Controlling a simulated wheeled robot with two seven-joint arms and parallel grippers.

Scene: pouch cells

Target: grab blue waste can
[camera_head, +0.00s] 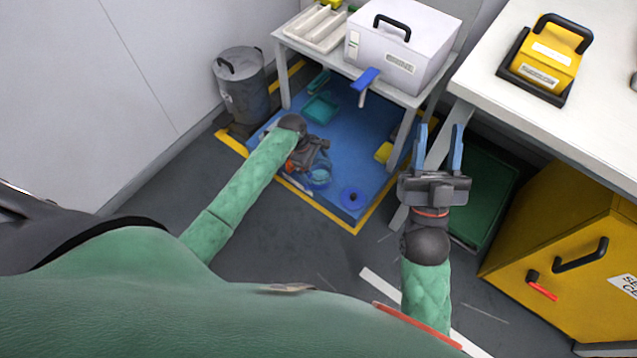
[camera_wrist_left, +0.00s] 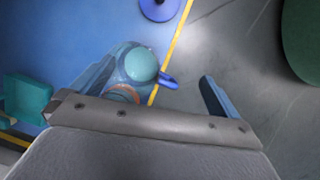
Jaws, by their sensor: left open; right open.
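A small translucent blue can (camera_wrist_left: 133,72) with a teal round top and a blue handle stands at the edge of the blue floor mat; I take it for the blue waste can. In the head view it (camera_head: 320,180) shows beside my left gripper (camera_head: 308,163). In the left wrist view my left gripper (camera_wrist_left: 160,82) is open, with the can in the gap close to the left finger, overlapping it in the picture. I cannot tell whether they touch. My right gripper (camera_head: 438,135) is open and empty, with blue fingers pointing away from me.
A blue disc (camera_head: 353,198), a teal tray (camera_head: 320,108) and a yellow item (camera_head: 384,152) lie on the blue mat (camera_head: 352,140). A grey lidded bin (camera_head: 242,92) stands left. White tables (camera_head: 345,66) and a yellow cabinet (camera_head: 545,245) bound the space.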

